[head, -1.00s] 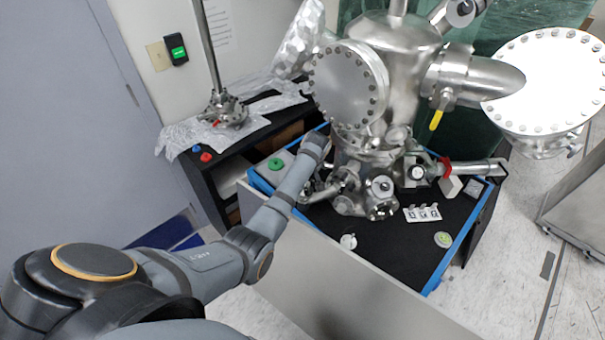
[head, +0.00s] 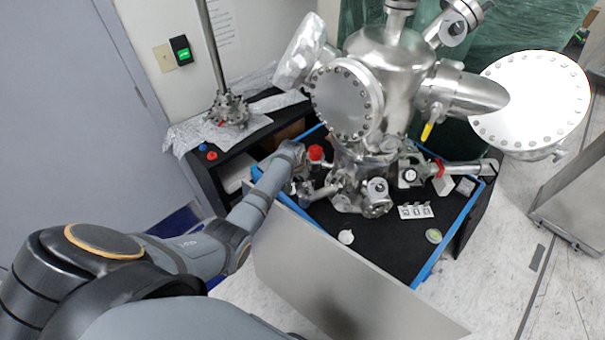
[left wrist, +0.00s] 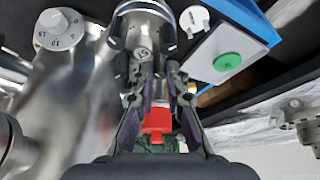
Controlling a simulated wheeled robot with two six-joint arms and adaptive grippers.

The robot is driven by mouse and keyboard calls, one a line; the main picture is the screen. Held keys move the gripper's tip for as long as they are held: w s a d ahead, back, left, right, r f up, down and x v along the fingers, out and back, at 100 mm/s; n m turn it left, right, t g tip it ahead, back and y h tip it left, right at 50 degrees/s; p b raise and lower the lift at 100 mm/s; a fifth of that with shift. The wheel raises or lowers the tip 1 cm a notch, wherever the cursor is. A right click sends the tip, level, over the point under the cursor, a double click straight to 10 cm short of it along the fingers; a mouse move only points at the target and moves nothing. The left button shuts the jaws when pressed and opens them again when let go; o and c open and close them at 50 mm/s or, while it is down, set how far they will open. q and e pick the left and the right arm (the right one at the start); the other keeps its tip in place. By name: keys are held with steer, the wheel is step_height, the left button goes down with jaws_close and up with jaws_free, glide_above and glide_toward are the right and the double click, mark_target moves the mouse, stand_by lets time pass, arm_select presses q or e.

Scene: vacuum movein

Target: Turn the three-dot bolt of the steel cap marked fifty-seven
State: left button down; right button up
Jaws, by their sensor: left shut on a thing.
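The steel cap (left wrist: 146,28) is at the top of the left wrist view, a shiny round end with a small dark mark that I cannot read surely. My left gripper (left wrist: 156,68) reaches the cap's near rim, its two fingers shut on a small bolt there. The fingers hide most of the bolt, and I cannot make out its dots. In the head view my left gripper (head: 300,180) is at the left side of the steel chamber (head: 388,75), small and partly hidden by my wrist. My right gripper is not in view.
A red knob (head: 315,153) stands close by my wrist. It seems to be the red part (left wrist: 157,120) behind the fingers. A green button (left wrist: 228,62) and a numbered white dial (left wrist: 58,28) flank the gripper.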

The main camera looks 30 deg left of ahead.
arm_select(q)
steer(key=shift+w+r+m+h, duration=0.1)
steer(key=shift+m+h, duration=0.2)
steer(key=shift+m, duration=0.4)
steer(key=c, duration=1.6)
jaws_free()
steer(key=shift+c, duration=0.2)
steer(key=v, duration=1.1)
steer(key=shift+s+r, duration=0.25)
steer(key=shift+r, duration=0.1)
